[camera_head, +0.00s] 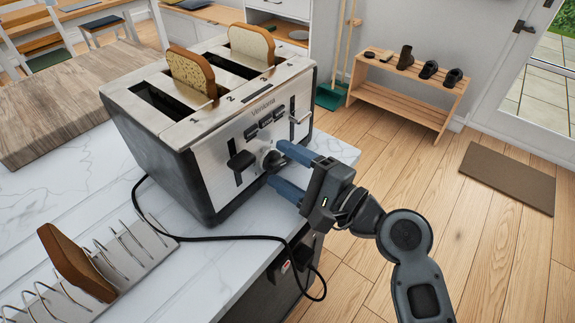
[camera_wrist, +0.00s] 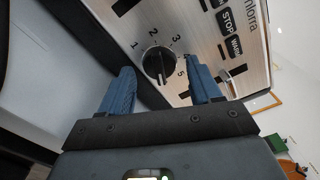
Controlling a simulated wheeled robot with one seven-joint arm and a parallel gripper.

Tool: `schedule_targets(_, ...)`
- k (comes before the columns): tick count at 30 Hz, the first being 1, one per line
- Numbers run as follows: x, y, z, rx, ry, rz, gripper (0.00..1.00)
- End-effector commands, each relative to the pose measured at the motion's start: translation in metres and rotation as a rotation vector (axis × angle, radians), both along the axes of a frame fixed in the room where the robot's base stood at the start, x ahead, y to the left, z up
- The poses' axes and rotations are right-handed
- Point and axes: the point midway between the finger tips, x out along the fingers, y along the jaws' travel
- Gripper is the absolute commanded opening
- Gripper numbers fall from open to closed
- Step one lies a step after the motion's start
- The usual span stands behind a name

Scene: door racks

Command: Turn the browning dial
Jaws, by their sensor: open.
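A silver and black toaster (camera_head: 218,152) stands on the white marble counter with two bread slices in its slots. Its browning dial (camera_wrist: 159,62) is a black round knob, ringed by the numbers 1 to 5 in the wrist view. In the head view the dial (camera_head: 272,160) sits low on the front panel. My gripper (camera_head: 279,165) is open, with its two blue fingers pointing at the panel. In the wrist view the fingers (camera_wrist: 163,82) lie left and right of the dial with gaps beside it. I cannot tell how deep the fingertips reach around it.
Levers (camera_head: 242,160) and several buttons (camera_head: 265,123) are near the dial. A black cord (camera_head: 225,238) runs across the counter (camera_head: 215,262) to a socket. A metal rack (camera_head: 95,270) with a bread slice (camera_head: 73,262) stands at lower left.

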Motion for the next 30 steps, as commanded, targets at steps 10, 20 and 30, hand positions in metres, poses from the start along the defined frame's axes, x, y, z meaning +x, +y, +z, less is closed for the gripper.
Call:
schedule_targets(10,-0.0002,-0.0003,-0.0001,0.0,0.0,0.0,0.35)
schedule_targets(20,-0.0003,-0.0004,-0.0004,-0.001,0.0,0.0,0.1)
schedule_targets(30,0.0,-0.0007,-0.0029,-0.053,-0.066,-0.001,0.09)
